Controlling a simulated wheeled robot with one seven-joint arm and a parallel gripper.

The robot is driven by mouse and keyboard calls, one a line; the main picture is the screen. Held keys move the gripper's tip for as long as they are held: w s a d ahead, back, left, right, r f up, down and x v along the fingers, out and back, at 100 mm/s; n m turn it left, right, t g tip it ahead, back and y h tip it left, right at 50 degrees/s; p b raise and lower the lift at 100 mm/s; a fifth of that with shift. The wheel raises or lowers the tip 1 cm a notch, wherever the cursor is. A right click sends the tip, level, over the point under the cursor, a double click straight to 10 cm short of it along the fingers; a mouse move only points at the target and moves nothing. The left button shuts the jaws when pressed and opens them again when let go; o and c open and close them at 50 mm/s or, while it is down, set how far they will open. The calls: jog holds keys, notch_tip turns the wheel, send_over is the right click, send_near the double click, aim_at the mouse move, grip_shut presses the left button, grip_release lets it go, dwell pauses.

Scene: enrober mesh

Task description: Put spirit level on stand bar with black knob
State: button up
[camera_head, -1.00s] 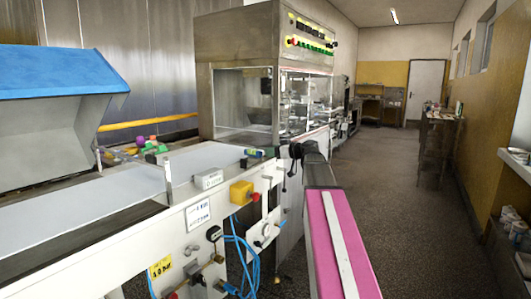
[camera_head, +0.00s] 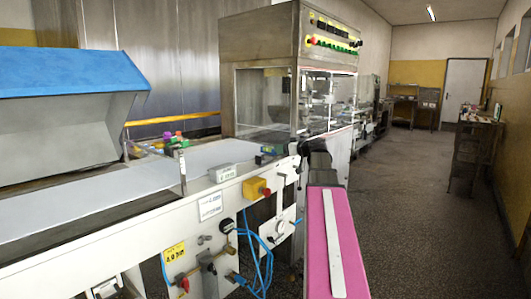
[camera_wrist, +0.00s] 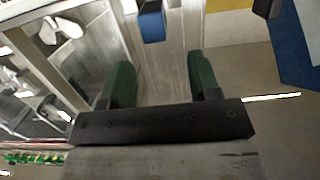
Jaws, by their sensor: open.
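My gripper (camera_wrist: 159,62) shows in the wrist view with its two dark green fingers apart. Nothing is between the fingers, and a small blue part (camera_wrist: 151,22) shows beyond them. I cannot make out my gripper in the head view. A small blue and green item (camera_head: 267,151) lies near the right end of the white conveyor; it is too small to tell whether it is the spirit level. I cannot make out a stand bar with a black knob in either view.
The white conveyor (camera_head: 95,193) runs from the blue-topped hood (camera_head: 75,72) to a steel cabinet (camera_head: 262,55). Several small coloured things (camera_head: 172,143) lie behind it. A yellow box with a red button (camera_head: 256,189) juts from its front. The aisle floor (camera_head: 405,190) at right is clear.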

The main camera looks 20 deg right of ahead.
aim_at(270, 148)
jog(key=x, duration=0.8)
jog(key=shift+w+d+f, duration=0.1)
jog(key=shift+d+f, duration=0.05)
jog(key=shift+f, duration=0.15)
grip_shut()
